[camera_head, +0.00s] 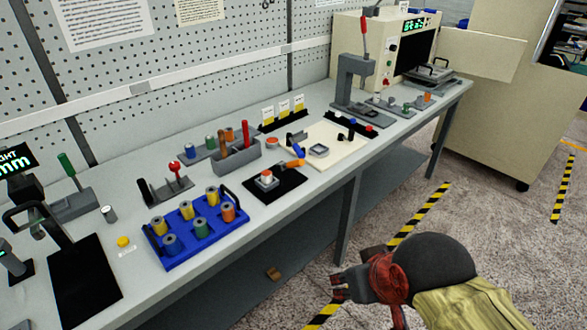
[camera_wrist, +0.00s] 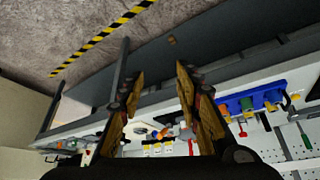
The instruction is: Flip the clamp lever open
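An orange lever (camera_head: 292,163) lies beside a small white-and-red fixture (camera_head: 266,178) on a black plate (camera_head: 283,187) at the middle of the bench. A short device with a red-knobbed handle (camera_head: 175,170) stands further left, and a green-handled one (camera_head: 66,162) at the far left. I cannot tell for sure which is the clamp lever. My gripper (camera_head: 338,284) is out in front of the bench, over the floor side, apart from all of these. In the wrist view its two fingers (camera_wrist: 160,72) are spread with nothing between them.
A blue tray (camera_head: 197,255) of spools stands left of the black plate. A grey bin (camera_head: 237,156) is behind it, and a cream board (camera_head: 345,142) to the right. A press (camera_head: 352,80) stands further right. The bench leg (camera_head: 347,220) is near my gripper.

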